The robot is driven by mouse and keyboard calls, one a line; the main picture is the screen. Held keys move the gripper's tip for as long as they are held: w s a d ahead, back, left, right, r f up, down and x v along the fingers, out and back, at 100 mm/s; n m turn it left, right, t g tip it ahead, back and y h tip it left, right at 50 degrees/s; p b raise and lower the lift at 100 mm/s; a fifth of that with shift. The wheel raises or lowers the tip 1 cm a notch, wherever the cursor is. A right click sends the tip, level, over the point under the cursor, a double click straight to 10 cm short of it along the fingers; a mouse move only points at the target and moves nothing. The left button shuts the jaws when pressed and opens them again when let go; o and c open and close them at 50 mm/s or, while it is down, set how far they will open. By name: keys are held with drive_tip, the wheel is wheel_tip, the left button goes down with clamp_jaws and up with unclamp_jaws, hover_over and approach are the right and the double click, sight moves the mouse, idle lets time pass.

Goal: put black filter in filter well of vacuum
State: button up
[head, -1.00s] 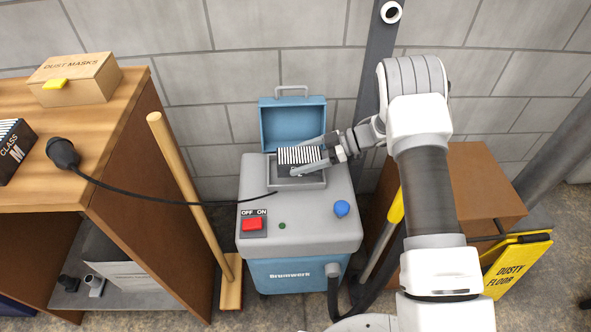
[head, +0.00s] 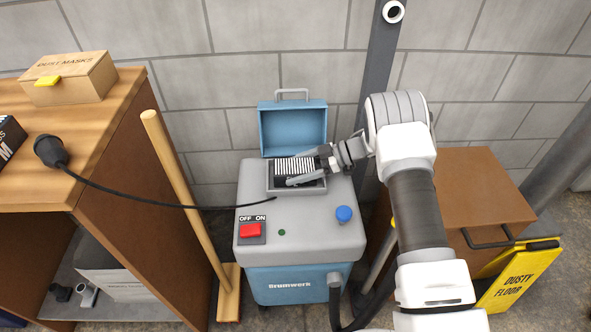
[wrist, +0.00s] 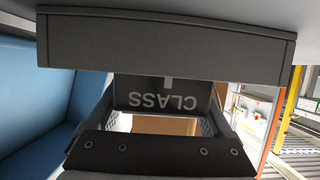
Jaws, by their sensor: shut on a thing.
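The black filter (head: 295,165), with white pleats on top, is held at the filter well (head: 281,190) in the top of the grey and blue vacuum (head: 310,229). My gripper (head: 303,168) is shut on it, with fingers along its sides. The filter looks at or partly within the well opening; its depth is hidden. The vacuum's blue lid (head: 293,128) stands open behind. In the wrist view a dark filter face (wrist: 160,94) shows the word CLASS upside down, and the blue lid (wrist: 55,95) is at left.
A wooden bench (head: 105,93) at left bears a dust masks box (head: 68,78), a black plug (head: 50,150) and a dark box at the edge. The plug's cable crosses to the vacuum. A broom handle (head: 180,190) stands between. A brown box (head: 465,190) and yellow sign (head: 519,278) are at right.

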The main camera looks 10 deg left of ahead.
drive_tip(key=o, duration=1.2)
drive_tip(key=shift+f, duration=0.1)
drive_tip(key=shift+o, duration=0.2)
drive_tip(key=shift+w+d+r, duration=0.1)
drive_tip(key=shift+d+r, duration=0.2)
drive_tip(key=shift+r, duration=0.05)
drive_tip(key=p+v, duration=0.3)
drive_tip(key=v, duration=0.8)
drive_tip(key=shift+w+d, duration=0.1)
drive_tip(key=shift+d, duration=0.1)
